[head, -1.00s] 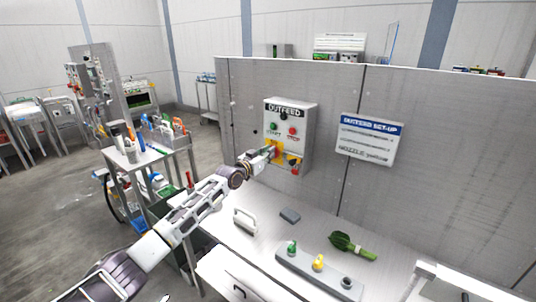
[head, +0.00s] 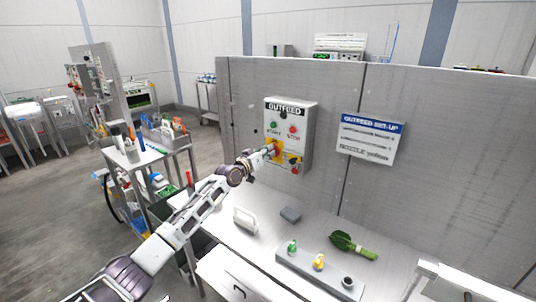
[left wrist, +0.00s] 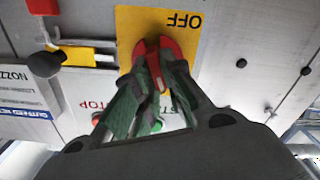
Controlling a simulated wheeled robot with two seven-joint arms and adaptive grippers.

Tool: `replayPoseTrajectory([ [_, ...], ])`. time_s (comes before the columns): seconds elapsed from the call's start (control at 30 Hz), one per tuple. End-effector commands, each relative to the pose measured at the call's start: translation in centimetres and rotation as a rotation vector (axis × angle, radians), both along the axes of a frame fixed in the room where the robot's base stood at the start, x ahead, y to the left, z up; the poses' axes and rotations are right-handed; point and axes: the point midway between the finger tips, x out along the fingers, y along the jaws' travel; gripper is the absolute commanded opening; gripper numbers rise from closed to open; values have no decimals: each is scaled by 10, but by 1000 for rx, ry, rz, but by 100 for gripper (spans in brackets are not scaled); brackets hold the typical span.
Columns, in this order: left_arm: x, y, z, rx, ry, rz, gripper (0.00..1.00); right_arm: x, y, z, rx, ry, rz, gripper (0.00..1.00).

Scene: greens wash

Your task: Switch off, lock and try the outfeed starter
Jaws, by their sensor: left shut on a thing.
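The grey OUTFEED starter box (head: 289,112) is on the upright panel, with a green START button (head: 273,125) and a red STOP button (head: 292,129). Below them is a yellow switch plate (left wrist: 128,22) with a red rotary handle (left wrist: 140,50). My left gripper (left wrist: 154,72) is shut on the red handle; its fingers hide part of it. The word OFF shows upside down on the plate in the left wrist view. A red item (head: 295,170), perhaps a padlock, sits at the box's lower right beside a yellow-and-black piece (head: 293,159). My right gripper is not in view.
A set-up sign (head: 371,138) is right of the box. A tool cart (head: 150,158) stands left.

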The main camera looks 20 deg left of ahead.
Motion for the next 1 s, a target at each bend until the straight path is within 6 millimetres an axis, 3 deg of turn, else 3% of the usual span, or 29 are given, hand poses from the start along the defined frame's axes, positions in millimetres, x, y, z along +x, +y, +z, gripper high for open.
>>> replayPoseTrajectory([
  [0.47, 1, 4, -3, -431, 156, 1, 0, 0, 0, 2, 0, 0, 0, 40],
  [1.0, 2, 6, -7, -902, 328, 1, 0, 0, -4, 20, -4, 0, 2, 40],
])
